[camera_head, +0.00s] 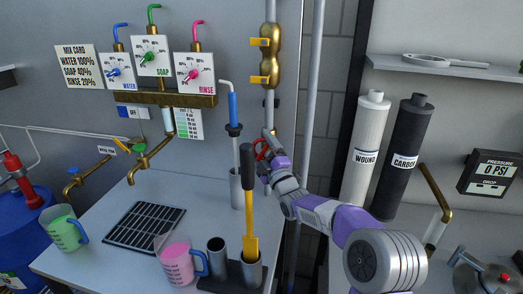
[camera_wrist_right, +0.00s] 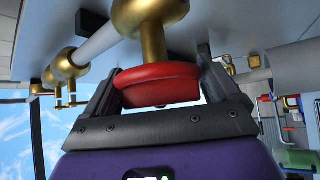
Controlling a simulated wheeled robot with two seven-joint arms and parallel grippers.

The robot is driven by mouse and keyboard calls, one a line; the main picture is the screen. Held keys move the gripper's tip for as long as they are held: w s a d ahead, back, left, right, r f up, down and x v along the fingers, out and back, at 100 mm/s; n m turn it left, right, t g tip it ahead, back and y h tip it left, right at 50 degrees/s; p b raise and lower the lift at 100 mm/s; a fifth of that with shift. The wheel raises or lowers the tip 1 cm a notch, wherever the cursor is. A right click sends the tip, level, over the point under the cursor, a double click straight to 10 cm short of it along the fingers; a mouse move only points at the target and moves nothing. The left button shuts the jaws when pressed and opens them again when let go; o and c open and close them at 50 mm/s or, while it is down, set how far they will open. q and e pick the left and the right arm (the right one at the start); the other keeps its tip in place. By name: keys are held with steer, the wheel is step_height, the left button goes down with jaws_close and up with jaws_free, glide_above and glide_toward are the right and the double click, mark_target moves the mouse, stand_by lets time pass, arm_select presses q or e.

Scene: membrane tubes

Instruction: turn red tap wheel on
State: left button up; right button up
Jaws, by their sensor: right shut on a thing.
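The red tap wheel (camera_wrist_right: 157,84) sits on a brass stem in the right wrist view. It lies between the two dark fingers of my right gripper (camera_wrist_right: 155,92), which is shut on it. In the head view the red wheel (camera_head: 262,149) shows beside the grey vertical pipe, with my right gripper (camera_head: 268,146) at it, reaching in from the right. Part of the wheel is hidden by the gripper there. My left gripper is not in view.
White and black filter cylinders (camera_head: 400,160) stand right of my arm. A mixing panel (camera_head: 152,65) hangs on the wall.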

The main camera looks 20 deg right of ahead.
mark_target(265, 153)
steer(key=n+g+p, duration=0.1)
steer(key=n+g, duration=0.1)
steer(key=shift+n+y, duration=0.3)
steer(key=shift+y, duration=0.1)
steer(key=shift+f+n+g+p, duration=0.2)
steer(key=shift+n+g+p, duration=0.8)
steer(key=shift+n+g, duration=0.1)
steer(key=shift+f, duration=0.1)
steer(key=o, duration=0.8)
steer(key=s, duration=0.4)
steer(key=s+d, duration=0.1)
steer(key=s, duration=0.1)
steer(key=shift+s, duration=0.75)
